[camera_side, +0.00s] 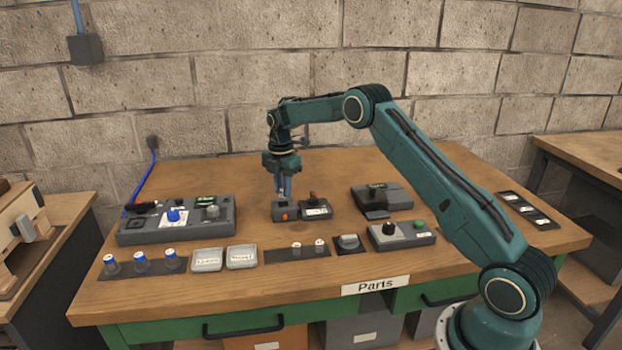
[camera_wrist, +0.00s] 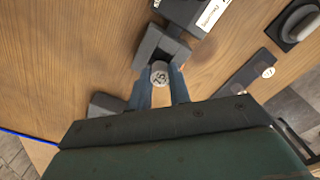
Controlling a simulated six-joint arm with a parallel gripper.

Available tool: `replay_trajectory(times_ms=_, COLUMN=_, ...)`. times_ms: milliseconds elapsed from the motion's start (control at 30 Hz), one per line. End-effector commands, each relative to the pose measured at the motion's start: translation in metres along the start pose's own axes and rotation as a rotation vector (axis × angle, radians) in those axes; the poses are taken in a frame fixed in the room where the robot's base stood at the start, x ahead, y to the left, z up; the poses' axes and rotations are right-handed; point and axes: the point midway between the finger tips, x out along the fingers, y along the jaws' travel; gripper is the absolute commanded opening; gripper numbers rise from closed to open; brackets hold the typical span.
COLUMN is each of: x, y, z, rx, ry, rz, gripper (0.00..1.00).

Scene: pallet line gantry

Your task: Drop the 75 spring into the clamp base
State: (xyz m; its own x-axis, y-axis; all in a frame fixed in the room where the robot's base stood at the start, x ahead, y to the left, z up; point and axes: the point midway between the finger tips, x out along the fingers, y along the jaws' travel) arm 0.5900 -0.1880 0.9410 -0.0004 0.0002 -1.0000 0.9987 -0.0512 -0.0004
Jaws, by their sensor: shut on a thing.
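The 75 spring (camera_wrist: 159,74) shows in the wrist view as a pale round end marked "75", between my two blue fingers. My gripper (camera_side: 284,194) is shut on it; the spring is hard to make out in the side view. Just under the fingers stands a small dark grey block with an orange spot, which I take to be the clamp base (camera_side: 286,213). In the wrist view the clamp base (camera_wrist: 155,45) lies just beyond the spring's end. I cannot tell whether the spring touches it or has entered it.
A labelled grey block with a red knob (camera_side: 315,208) stands close right of the base. A larger control box (camera_side: 176,220) is at left, another dark unit (camera_side: 382,197) at right. Blue-banded cylinders (camera_side: 141,261), two labelled trays (camera_side: 207,260) and a dark strip (camera_side: 285,257) line the front.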

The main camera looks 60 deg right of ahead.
Motion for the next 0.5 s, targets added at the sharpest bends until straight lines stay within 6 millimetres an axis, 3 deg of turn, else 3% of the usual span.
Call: replay_trajectory(times_ms=500, x=0.017, y=0.0, z=0.0, rx=0.0, ry=0.0, rz=0.0, gripper=0.0)
